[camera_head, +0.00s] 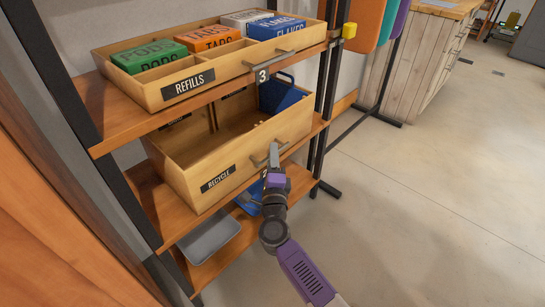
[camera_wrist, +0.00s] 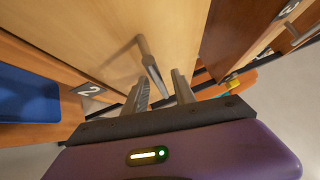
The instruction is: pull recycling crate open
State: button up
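The wooden crate labelled RECYCLE (camera_head: 240,165) sits on the middle shelf, its front near the shelf's edge. Its open top shows a blue object (camera_head: 280,95) inside at the far end. Its front panel (camera_wrist: 110,30) fills the upper part of the wrist view. A metal bar handle (camera_wrist: 150,65) on that panel reaches down between the fingers of my gripper (camera_wrist: 160,88). The fingers are apart, with gaps visible beside the bar. In the head view my gripper (camera_head: 273,155) is at the crate's front and partly hides the handle.
An upper crate labelled REFILLS (camera_head: 180,85) holds several boxes. Below are a grey tray (camera_head: 208,240) and a blue bin, which shows in the wrist view (camera_wrist: 28,95). Dark shelf posts (camera_head: 320,95) stand close right of the crate. The concrete floor (camera_head: 430,200) at right is clear.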

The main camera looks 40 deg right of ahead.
jog(key=shift+w+d, duration=0.25)
jog(key=shift+d, duration=0.05)
grip_shut()
dwell(1.3)
